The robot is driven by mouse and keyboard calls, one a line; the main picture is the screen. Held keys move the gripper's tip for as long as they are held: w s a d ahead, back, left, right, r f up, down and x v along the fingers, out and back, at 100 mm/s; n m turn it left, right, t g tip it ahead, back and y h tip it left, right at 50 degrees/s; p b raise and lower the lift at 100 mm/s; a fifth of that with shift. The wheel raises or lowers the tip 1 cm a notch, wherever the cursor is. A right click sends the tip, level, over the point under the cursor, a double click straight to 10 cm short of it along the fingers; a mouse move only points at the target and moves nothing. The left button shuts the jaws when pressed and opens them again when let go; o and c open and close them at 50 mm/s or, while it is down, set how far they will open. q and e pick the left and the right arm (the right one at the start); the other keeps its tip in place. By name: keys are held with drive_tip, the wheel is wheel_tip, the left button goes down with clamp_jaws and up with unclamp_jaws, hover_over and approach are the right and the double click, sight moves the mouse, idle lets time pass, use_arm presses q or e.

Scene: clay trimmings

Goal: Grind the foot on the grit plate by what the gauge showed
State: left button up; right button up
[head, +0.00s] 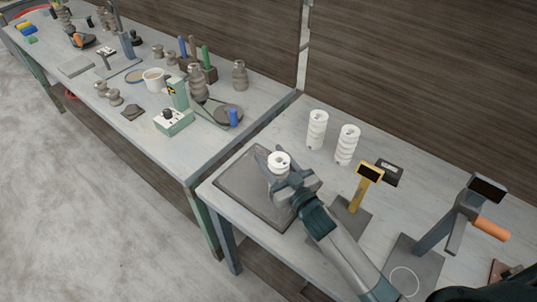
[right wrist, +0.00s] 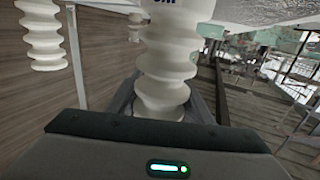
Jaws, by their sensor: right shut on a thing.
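My right gripper (head: 277,168) is shut on a white ribbed clay piece (head: 279,160), whose round top with a hole shows in the head view. In the right wrist view the held piece (right wrist: 165,60) stands between the fingers, with a dark blue mark near the picture's top edge. The gripper is over the dark flat grit plate (head: 238,180); I cannot tell whether the foot touches it. A yellow gauge stand (head: 357,192) with a dark display is right of the plate. Its reading is not legible. My left gripper is not in view.
Two white ribbed pieces (head: 317,130) (head: 347,146) stand behind the plate. A small black box (head: 389,173) is beside the yellow stand. A grey stand with an orange handle (head: 491,228) is at right. The left bench (head: 185,160) is crowded with pots and tools.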

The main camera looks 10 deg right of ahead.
drive_tip(key=shift+s+d+r, duration=0.1)
drive_tip(key=shift+s+d, duration=0.1)
drive_tip(key=shift+w+a, duration=0.1)
drive_tip(key=shift+w, duration=0.05)
idle(0.3)
drive_tip(key=shift+w+a, duration=0.65)
drive_tip(key=shift+w, duration=0.1)
drive_tip(key=shift+w+a, duration=0.75)
drive_tip(key=shift+w, duration=0.15)
drive_tip(key=shift+w, duration=0.15)
drive_tip(key=shift+w+a, duration=0.7)
drive_tip(key=shift+w, duration=0.15)
